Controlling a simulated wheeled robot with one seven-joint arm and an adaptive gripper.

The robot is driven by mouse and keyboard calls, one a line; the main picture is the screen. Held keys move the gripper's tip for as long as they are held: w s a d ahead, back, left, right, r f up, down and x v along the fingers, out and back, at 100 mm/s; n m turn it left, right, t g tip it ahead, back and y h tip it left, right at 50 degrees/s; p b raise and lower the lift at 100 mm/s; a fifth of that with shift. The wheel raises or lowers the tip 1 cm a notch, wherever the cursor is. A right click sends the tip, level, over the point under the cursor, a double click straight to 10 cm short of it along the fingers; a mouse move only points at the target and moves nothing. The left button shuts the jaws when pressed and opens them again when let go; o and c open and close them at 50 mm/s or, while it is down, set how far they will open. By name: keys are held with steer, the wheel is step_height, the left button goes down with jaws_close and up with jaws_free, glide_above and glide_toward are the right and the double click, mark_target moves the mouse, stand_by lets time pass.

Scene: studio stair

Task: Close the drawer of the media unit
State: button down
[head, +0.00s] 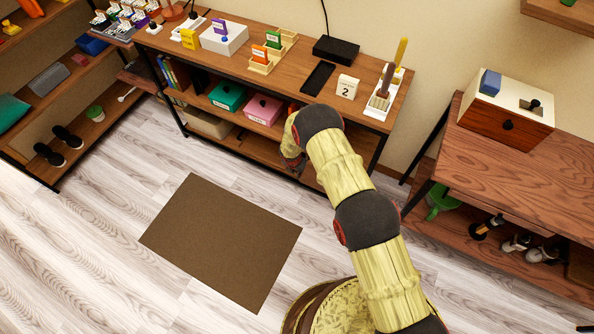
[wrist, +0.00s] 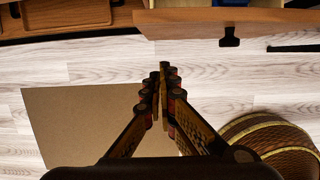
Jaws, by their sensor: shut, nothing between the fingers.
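The media unit (head: 213,108) is the long wooden piece along the back wall, with a lower shelf. In the wrist view a wooden drawer front (wrist: 180,25) with a black pull (wrist: 230,37) runs across the top right and seems to stand out past the shelf edge to its left. How far it is out I cannot tell. In the head view my arm hides most of that end. My gripper (wrist: 164,66) is shut and empty, its tips apart from the drawer front and left of the pull. In the head view the gripper is mostly hidden behind my arm.
A brown mat (head: 220,240) lies on the pale floor, which is otherwise clear in front of the unit. A wooden table (head: 520,170) with a drawer box (head: 505,115) stands at right. Pink (head: 263,109) and teal (head: 227,96) boxes sit on the unit's shelf.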

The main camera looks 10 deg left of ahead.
steer(key=shift+w+d+f+b, duration=0.2)
steer(key=shift+w+d+b, duration=0.05)
steer(key=shift+w, duration=0.45)
steer(key=shift+w+d+f+b, duration=0.25)
steer(key=shift+w, duration=0.4)
steer(key=shift+w+d+f+b, duration=0.2)
steer(key=shift+w+d+b, duration=0.05)
steer(key=shift+w, duration=0.45)
